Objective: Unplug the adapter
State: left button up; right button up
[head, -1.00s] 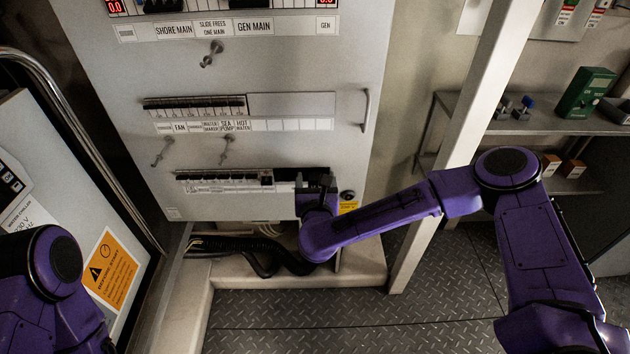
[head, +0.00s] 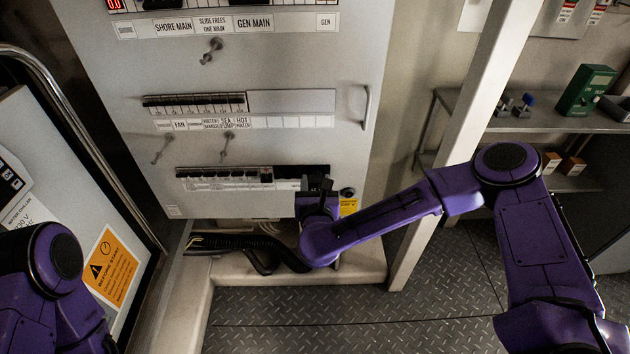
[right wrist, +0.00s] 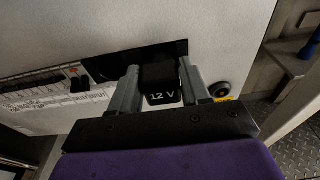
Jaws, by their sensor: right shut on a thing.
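The adapter (right wrist: 162,84) is a small black block marked "12 V". In the right wrist view it sits between the two grey fingers of my right gripper (right wrist: 160,74), which is shut on it. Its far end overlaps a black strip on the panel; I cannot tell whether it is still seated there. In the head view my right gripper (head: 317,190) is at the lower right of the grey panel (head: 270,60), and mostly hides the adapter. My left arm shows at the lower left, but its gripper is out of view.
A row of breakers (head: 225,174) lies left of the gripper. A round black knob (right wrist: 219,90) is close on its right. Black cables (head: 240,244) run below the panel. A white post (head: 465,130) and a shelf (head: 540,119) stand to the right.

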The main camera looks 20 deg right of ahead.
jog(key=shift+f+v, duration=0.15)
jog(key=shift+v, duration=0.65)
jog(key=shift+f+v, duration=0.1)
jog(key=shift+v, duration=0.75)
jog(key=shift+s, duration=0.1)
send_near(316, 187)
jog(key=w+f, duration=0.1)
jog(key=shift+d+b, duration=0.15)
jog(key=shift+b, duration=0.25)
